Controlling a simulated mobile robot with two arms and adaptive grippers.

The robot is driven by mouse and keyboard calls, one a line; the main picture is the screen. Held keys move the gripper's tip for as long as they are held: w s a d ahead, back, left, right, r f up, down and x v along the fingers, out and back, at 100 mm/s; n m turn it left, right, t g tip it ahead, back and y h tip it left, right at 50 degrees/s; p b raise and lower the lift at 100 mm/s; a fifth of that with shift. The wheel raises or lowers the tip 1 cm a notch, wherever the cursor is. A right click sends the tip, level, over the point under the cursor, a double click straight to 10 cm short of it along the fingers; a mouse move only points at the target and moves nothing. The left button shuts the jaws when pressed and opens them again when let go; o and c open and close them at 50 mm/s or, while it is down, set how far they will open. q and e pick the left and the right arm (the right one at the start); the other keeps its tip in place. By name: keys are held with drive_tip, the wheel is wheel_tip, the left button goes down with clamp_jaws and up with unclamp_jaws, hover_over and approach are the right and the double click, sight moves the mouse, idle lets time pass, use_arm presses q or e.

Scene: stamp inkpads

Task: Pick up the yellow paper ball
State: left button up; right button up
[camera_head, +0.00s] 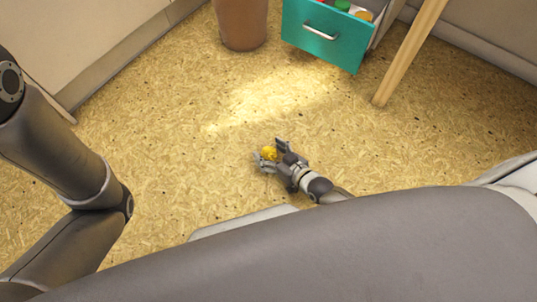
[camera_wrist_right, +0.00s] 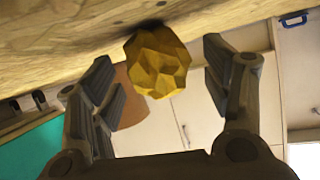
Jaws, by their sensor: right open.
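The yellow paper ball (camera_head: 268,153) is a small crumpled lump on the straw-coloured floor. In the head view it sits between the fingertips of my right gripper (camera_head: 268,154). In the right wrist view the ball (camera_wrist_right: 157,61) is faceted and lies between the two dark fingers of the right gripper (camera_wrist_right: 160,82). Gaps show on both sides of it there, so the fingers are open and apart from the ball. My left arm comes in along the left edge of the head view; its gripper is out of frame.
A brown bin (camera_head: 241,22) stands at the back. A teal drawer (camera_head: 325,46) with a silver handle is pulled open and holds colourful items. A wooden leg (camera_head: 410,52) stands to its right. The floor (camera_head: 180,150) around the ball is clear.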

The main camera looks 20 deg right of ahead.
drive_tip(key=c, duration=0.7)
drive_tip(key=shift+c, duration=0.2)
drive_tip(key=shift+r, duration=0.1)
